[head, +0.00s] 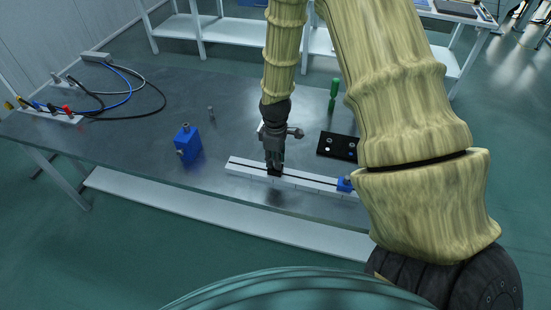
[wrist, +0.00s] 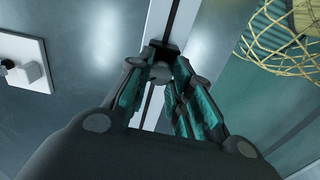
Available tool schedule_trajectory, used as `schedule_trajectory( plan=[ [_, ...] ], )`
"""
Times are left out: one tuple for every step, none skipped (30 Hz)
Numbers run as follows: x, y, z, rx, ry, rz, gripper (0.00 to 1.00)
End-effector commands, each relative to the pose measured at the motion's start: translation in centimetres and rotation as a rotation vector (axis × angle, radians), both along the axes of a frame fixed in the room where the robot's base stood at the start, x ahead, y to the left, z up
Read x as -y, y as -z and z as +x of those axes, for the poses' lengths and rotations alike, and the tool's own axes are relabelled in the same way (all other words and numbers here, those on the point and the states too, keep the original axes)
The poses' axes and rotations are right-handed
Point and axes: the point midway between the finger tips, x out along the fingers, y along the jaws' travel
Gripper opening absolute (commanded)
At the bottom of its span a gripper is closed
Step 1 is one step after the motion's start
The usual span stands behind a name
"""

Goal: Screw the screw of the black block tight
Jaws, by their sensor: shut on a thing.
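The black block (head: 275,172) sits on the pale slotted rail (head: 240,164) on the dark table. My gripper (head: 274,163) points down at the block from above. In the wrist view, my fingers (wrist: 160,78) are shut on a round grey piece, the screw (wrist: 160,72), with the black block (wrist: 166,47) just beyond it. The fingers hide the screw's sides, so I cannot tell how deep it sits.
A blue block (head: 187,142) stands left of the rail. A smaller blue block (head: 345,184) is at the rail's right end. Cables (head: 130,88) lie at the far left.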

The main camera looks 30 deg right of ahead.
Motion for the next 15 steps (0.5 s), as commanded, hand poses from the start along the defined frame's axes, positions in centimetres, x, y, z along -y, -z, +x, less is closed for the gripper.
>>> schedule_trajectory(
  plan=[
    [0.04,-0.08,0.13,0.002,0.044,-0.001,0.00],
    [0.04,-0.08,0.13,0.002,0.073,-0.001,0.00],
    [0.04,-0.08,0.14,0.003,0.111,0.000,0.00],
    [0.04,-0.08,0.14,0.003,0.139,0.000,0.00],
    [0.04,-0.08,0.15,0.003,0.167,0.000,0.00],
    [0.04,-0.09,0.15,0.003,0.206,0.000,0.00],
    [0.04,-0.09,0.15,0.003,0.234,0.000,0.00],
    [0.05,-0.09,0.16,0.003,0.262,-0.001,0.00],
    [0.06,-0.09,0.16,0.003,0.302,-0.001,0.00],
    [0.07,-0.09,0.17,0.003,0.329,-0.001,0.00],
    [0.07,-0.10,0.16,0.003,0.357,-0.001,0.00],
    [0.08,-0.10,0.17,0.003,0.397,0.000,0.00],
    [0.09,-0.10,0.18,0.003,0.424,-0.001,0.00],
    [0.09,-0.10,0.18,0.003,0.452,-0.001,0.00],
    [0.10,-0.11,0.18,0.004,0.492,-0.001,0.00]
  ],
)
